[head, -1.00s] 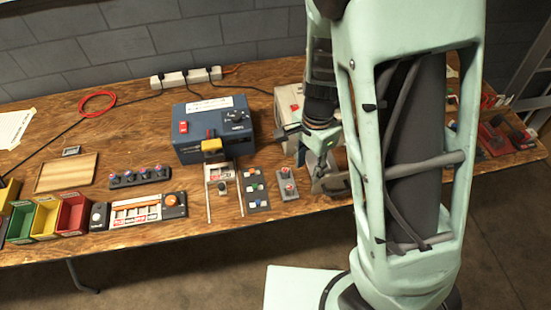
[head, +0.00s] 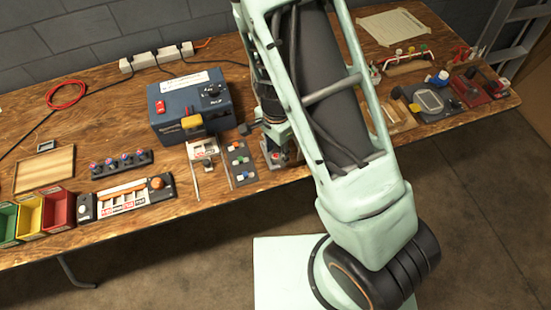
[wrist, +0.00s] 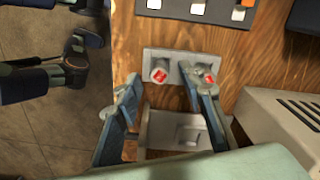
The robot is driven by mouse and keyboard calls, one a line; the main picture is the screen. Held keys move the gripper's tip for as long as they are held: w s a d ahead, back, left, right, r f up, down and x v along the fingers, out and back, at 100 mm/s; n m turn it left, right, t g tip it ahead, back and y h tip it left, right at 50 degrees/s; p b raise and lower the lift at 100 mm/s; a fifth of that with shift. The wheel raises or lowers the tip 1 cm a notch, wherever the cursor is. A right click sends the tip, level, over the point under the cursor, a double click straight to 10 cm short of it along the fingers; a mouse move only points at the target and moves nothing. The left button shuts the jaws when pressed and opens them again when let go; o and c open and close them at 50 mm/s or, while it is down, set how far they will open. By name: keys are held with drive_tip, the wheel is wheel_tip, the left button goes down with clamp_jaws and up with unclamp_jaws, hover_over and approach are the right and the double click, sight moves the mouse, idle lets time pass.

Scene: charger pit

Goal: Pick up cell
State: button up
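Two cells with red-marked tops stand side by side in a small grey holder (wrist: 176,53) in the wrist view. The left cell (wrist: 158,73) shows between my gripper's fingertips, and the right cell (wrist: 207,79) is just right of the right finger. My gripper (wrist: 160,80) is open and empty, pointing at the holder. Contact with a cell and exact height above it cannot be told. In the head view the holder (head: 277,165) is near the table's front edge, partly hidden by my gripper and arm.
A blue charger box (head: 188,108) stands at the back left of the holder. A dark tray with coloured blocks (head: 241,161) lies just left of it. A pale box (wrist: 280,125) is close on the right in the wrist view. The table edge is near.

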wheel_tip(320, 180, down, 2)
drive_tip(key=shift+f, duration=0.15)
clamp_jaws()
drive_tip(key=shift+r, duration=0.2)
